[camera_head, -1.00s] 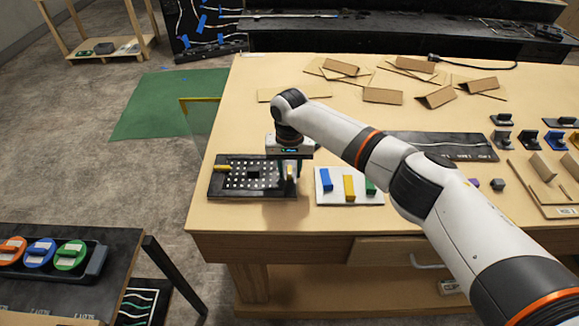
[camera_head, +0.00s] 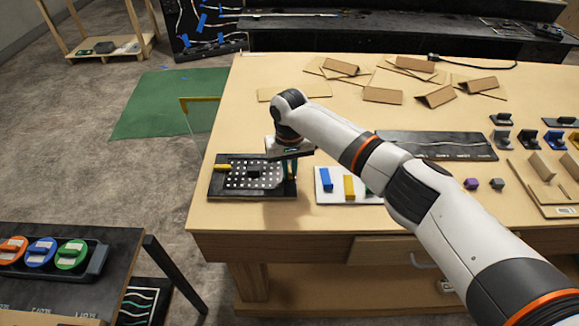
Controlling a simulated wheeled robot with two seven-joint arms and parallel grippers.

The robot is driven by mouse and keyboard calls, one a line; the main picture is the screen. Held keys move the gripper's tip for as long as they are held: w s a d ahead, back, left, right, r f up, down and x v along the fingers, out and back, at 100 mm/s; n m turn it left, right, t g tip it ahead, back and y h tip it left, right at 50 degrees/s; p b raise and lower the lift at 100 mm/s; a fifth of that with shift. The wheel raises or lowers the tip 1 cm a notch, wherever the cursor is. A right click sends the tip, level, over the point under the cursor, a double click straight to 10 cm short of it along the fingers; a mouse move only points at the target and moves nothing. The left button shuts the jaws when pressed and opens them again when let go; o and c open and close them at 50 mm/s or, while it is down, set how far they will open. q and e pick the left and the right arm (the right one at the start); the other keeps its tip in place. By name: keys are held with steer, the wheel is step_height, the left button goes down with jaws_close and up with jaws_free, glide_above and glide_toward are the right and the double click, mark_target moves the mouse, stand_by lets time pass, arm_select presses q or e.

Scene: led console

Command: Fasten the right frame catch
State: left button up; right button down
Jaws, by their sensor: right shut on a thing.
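The led console (camera_head: 222,188) is a dark panel with a grid of white dots, lying flat on the wooden table near its left front corner. A yellow catch (camera_head: 222,167) shows at the panel's left edge. My right gripper (camera_head: 290,178) points down over the panel's right edge and is shut. The right frame catch is mostly hidden at the fingers, where the gripper is shut on it. My left gripper is not in view.
A white board (camera_head: 321,197) with blue, yellow and green blocks lies just right of the console. Folded cardboard pieces (camera_head: 383,96) lie at the back of the table (camera_head: 225,222). A dark strip (camera_head: 440,146) lies further right. The table left of the cardboard is mostly clear.

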steer(key=n, duration=0.3)
steer(key=shift+n, duration=0.4)
steer(key=n, duration=0.3)
steer(key=shift+n+p, duration=0.3)
steer(key=n, duration=0.3)
steer(key=shift+n, duration=0.3)
steer(key=shift+r+n, duration=0.1)
steer(key=shift+n, duration=2)
steer(key=c, duration=1.5)
jaws_free()
steer(key=shift+o, duration=0.2)
